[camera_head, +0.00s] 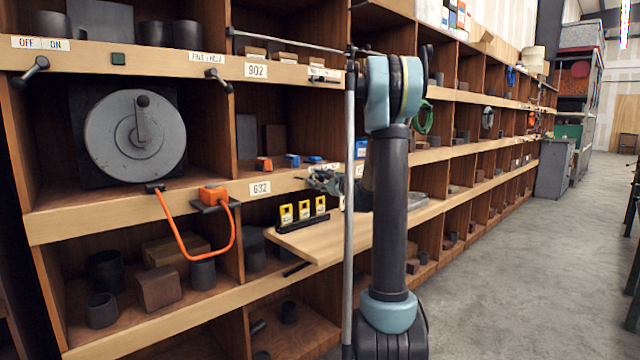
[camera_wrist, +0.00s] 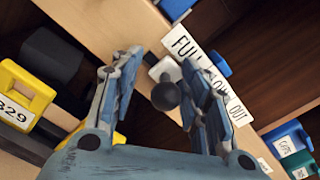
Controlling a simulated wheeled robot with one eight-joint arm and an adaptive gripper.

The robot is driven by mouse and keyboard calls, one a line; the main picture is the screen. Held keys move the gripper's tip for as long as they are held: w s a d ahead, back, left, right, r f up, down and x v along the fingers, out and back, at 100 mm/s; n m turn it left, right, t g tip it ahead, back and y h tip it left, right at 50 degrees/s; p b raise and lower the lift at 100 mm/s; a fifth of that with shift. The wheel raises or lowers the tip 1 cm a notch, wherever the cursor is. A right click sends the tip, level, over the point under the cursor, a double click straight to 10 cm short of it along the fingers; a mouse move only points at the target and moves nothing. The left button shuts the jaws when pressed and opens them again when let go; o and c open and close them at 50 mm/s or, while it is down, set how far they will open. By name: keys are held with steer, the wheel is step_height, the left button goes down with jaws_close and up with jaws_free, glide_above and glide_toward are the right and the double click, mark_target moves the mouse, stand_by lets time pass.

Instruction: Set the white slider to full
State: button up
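In the wrist view, a small white block (camera_wrist: 165,68) with a dark round knob (camera_wrist: 165,97) just below it shows between my fingers; I take it to be the white slider. It lies beside the FULL end of a slanted white label (camera_wrist: 205,72). The label reads FULL, then a partly covered word that looks like LOW, then OUT. My gripper (camera_wrist: 162,58) is open, one finger on each side of the block and knob, with gaps visible. In the head view my gripper (camera_head: 326,181) is at the middle shelf edge; the slider cannot be made out there.
Yellow-tagged blocks (camera_head: 304,209) stand in a black rack on a wooden pull-out board (camera_head: 330,238) just below my gripper. A yellow tag (camera_wrist: 25,95) shows left in the wrist view. Blue bins (camera_wrist: 288,142) are at right. A vertical pole (camera_head: 349,220) stands beside my arm. Floor at right is clear.

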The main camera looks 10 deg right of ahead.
steer(key=shift+d, duration=0.1)
steer(key=shift+s+d, duration=0.35)
steer(key=v, duration=1.1)
steer(key=shift+a+f, duration=0.1)
steer(key=shift+a, duration=0.1)
